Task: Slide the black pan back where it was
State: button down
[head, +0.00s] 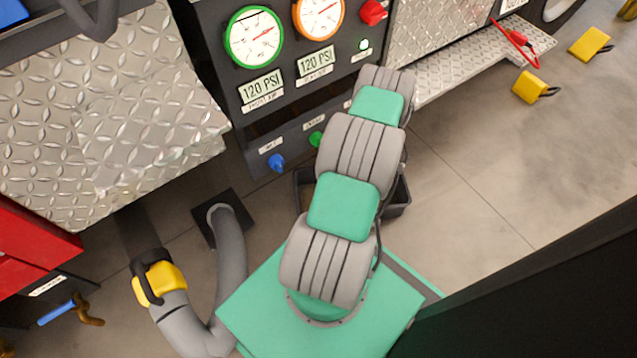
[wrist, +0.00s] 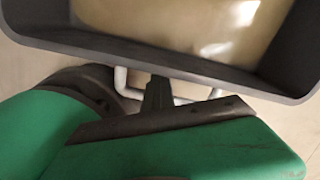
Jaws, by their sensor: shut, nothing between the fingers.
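The black pan (head: 399,199) stands on the floor below the gauge panel, mostly hidden behind my arm in the head view. In the wrist view its dark wall (wrist: 185,61) crosses the top, with a tan, shiny inside. A pale handle (wrist: 122,82) sticks out from its near side. My gripper (wrist: 158,92) is shut and empty, its fingertips close to the pan's wall between the two visible sides of the handle. I cannot tell whether they touch the wall or the handle. My gripper is hidden in the head view.
A grey hose (head: 230,245) with a yellow-and-black coupling (head: 158,278) lies left of my base. The panel (head: 255,135) has gauges and coloured knobs above the pan. Yellow blocks (head: 530,87) lie at right. Open floor (head: 470,190) is right of the pan.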

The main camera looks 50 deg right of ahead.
jog(key=shift+s+a+f, duration=0.1)
jog(key=shift+s+a, duration=0.3)
jog(key=shift+s, duration=0.25)
jog(key=shift+s+a+f, duration=0.1)
jog(key=shift+s+a, duration=0.3)
jog(key=shift+s, duration=0.2)
jog(key=shift+w, duration=0.65)
jog(key=shift+w+r, duration=0.1)
jog(key=shift+w, duration=0.05)
jog(key=shift+d+r+p, duration=0.1)
jog(key=shift+r+p, duration=2.75)
jog(key=shift+r, duration=0.75)
jog(key=r+p, duration=0.1)
jog(key=d+r+p, duration=0.1)
jog(key=r, duration=0.1)
